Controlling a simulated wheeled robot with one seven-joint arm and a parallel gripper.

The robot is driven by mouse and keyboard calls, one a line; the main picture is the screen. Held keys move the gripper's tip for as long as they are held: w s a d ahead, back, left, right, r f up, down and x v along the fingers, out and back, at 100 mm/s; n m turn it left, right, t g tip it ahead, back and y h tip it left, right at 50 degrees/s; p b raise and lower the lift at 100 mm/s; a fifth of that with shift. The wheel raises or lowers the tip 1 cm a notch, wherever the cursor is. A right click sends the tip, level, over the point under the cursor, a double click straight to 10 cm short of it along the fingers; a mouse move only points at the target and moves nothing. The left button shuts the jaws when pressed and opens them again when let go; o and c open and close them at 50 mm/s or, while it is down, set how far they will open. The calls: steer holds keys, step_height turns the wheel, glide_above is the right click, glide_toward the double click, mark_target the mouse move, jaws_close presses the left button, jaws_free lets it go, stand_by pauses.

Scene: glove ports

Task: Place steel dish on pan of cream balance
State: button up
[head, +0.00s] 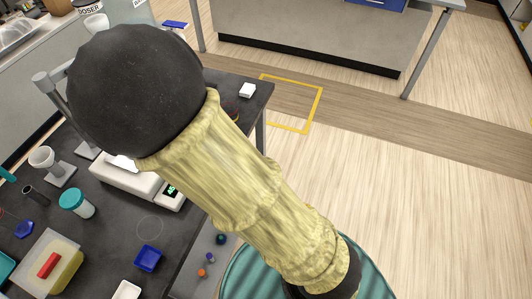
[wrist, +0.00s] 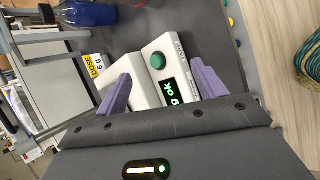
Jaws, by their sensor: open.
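The cream balance (head: 128,184) stands on the dark bench in the head view, partly hidden behind my sleeved arm. Its lit display (head: 171,190) faces the front. In the wrist view the balance (wrist: 177,108) lies beyond and between my purple fingers, with a round green part and a green-lit display. My gripper (wrist: 161,68) is open, its fingers apart with nothing seen held between them. In the head view my arm's black end covers the gripper and most of the pan area. I cannot make out the steel dish in either view.
A blue bottle (wrist: 88,14) and a dose label (wrist: 95,65) show in the wrist view.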

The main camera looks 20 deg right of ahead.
steer(key=s+d+r+m+g, duration=0.2)
steer(key=s+d+m, duration=0.3)
steer(key=d+m, duration=0.3)
steer(key=s+d+r+m+g, duration=0.3)
steer(key=d+m, duration=0.5)
steer(key=m, duration=0.8)
steer(key=shift+s+r+h, duration=0.3)
steer(key=shift+s+r, duration=0.15)
steer(key=shift+s, duration=0.55)
